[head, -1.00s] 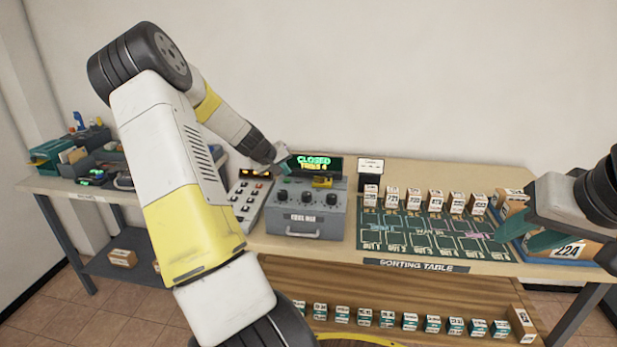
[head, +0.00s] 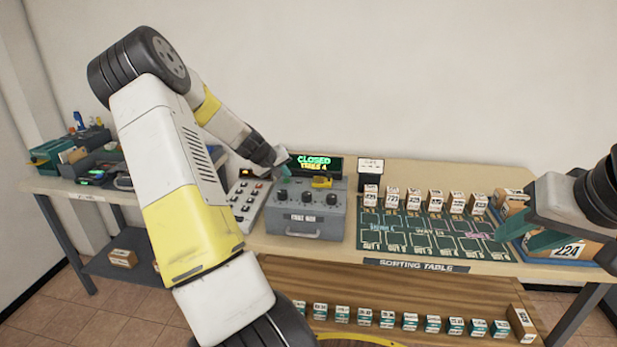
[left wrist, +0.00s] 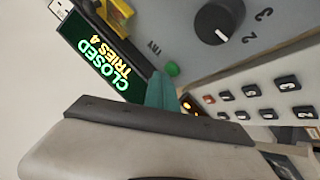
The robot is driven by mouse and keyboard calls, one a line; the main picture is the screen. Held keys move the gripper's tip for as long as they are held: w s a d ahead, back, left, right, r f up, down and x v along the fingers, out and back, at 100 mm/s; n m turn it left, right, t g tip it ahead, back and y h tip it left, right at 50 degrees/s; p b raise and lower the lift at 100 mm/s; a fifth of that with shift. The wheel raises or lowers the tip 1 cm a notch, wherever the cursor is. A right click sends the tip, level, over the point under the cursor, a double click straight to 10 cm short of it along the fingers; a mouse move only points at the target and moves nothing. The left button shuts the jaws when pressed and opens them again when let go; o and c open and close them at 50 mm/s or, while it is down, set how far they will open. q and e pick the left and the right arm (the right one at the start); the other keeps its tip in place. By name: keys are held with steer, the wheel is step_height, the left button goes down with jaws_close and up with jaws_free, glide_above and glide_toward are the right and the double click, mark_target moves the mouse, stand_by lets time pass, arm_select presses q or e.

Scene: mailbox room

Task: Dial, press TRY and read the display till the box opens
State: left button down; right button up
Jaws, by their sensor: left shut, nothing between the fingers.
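The grey box (head: 318,222) stands on the table with a row of dark dials on its top. One dial (left wrist: 220,20) shows close up in the left wrist view, beside the numbers 2 and 3. The display (head: 314,163) reads CLOSED, TRIES 4 in green; it also shows in the left wrist view (left wrist: 100,58). The round green TRY button (left wrist: 172,68) is there too. My left gripper (head: 283,160) is shut and empty, its teal fingertips (left wrist: 163,88) close beside the button; contact cannot be told. My right gripper (head: 542,236) is over the right side, its jaw gap unclear.
A keypad panel (head: 247,197) stands left of the box. A sorting mat (head: 425,238) with small cartons along its back lies to the right. A carton marked 224 (head: 568,249) sits under my right gripper. A lower wooden shelf (head: 390,280) holds several small boxes.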

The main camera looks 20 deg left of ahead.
mark_target(285, 181)
arm_select(q)
steer(key=shift+f, duration=0.45)
steer(key=shift+r, duration=0.1)
stand_by(0.4)
steer(key=shift+r, duration=0.8)
steer(key=shift+r, duration=2.5)
